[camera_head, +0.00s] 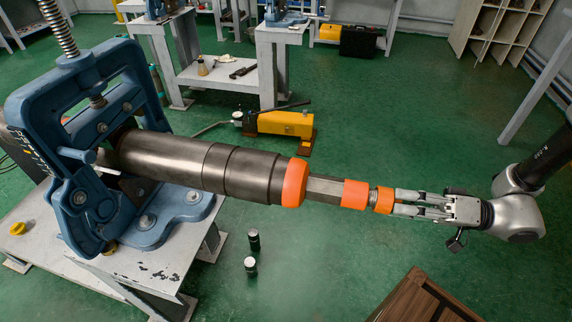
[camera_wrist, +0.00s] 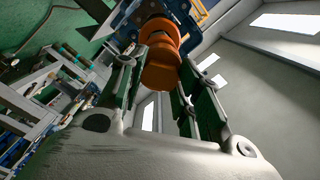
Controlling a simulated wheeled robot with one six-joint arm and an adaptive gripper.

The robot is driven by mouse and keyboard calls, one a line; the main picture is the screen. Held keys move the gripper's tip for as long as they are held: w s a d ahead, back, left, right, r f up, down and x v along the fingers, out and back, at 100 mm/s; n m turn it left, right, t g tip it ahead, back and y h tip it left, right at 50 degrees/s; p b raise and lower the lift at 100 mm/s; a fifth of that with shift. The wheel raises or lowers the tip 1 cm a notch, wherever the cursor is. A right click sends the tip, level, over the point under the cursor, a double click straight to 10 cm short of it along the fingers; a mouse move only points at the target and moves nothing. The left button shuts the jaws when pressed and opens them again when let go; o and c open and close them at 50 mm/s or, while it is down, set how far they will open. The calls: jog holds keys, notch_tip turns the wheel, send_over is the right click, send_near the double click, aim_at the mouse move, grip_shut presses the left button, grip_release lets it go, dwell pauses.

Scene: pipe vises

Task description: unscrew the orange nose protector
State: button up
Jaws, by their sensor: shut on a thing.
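The orange nose protector (camera_head: 384,200) is a short ring-like cap at the right end of the long grey cylindrical tool (camera_head: 235,172). A narrow band of bare metal shows between it and a second orange ring (camera_head: 355,194) to its left. My gripper (camera_head: 398,202) comes in from the right, roughly in line with the tool, its fingers shut on the nose protector. In the wrist view the orange protector (camera_wrist: 161,70) sits between the two fingers; whether its thread still engages the tool is hidden.
A blue pipe vise (camera_head: 135,190) on a grey table (camera_head: 130,275) clamps the tool's left end. A wider orange collar (camera_head: 295,182) rings the tool. Two small dark cylinders (camera_head: 252,265) stand on the green floor. A brown wooden crate (camera_head: 415,300) is below my gripper.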

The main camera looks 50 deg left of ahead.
jog(key=n, duration=0.4)
jog(key=shift+s, duration=0.1)
jog(key=o, duration=1)
jog(key=shift+c, duration=0.2)
jog(key=shift+v, duration=1.15)
